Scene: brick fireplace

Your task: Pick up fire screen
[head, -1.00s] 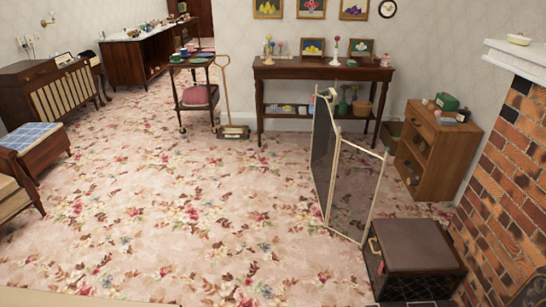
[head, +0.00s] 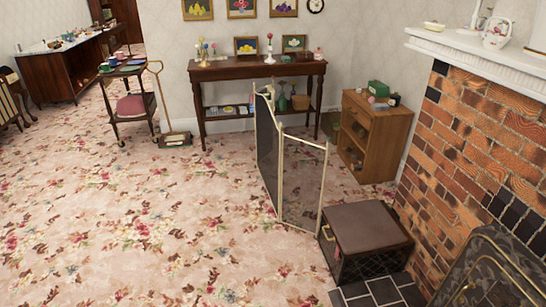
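The fire screen (head: 302,186) stands upright and folded at an angle on the floral carpet, right of centre in the head view. It has dark mesh panels in a pale frame. Its lower right end stands close beside a dark box with a brown padded top (head: 366,228); I cannot tell whether they touch. Neither of my grippers shows in the head view.
A brick fireplace (head: 473,150) with a white mantel fills the right side. A small wooden cabinet (head: 372,138) and a dark side table (head: 258,72) stand behind the screen. A trolley (head: 130,105) stands back left. Open carpet (head: 130,220) lies to the left.

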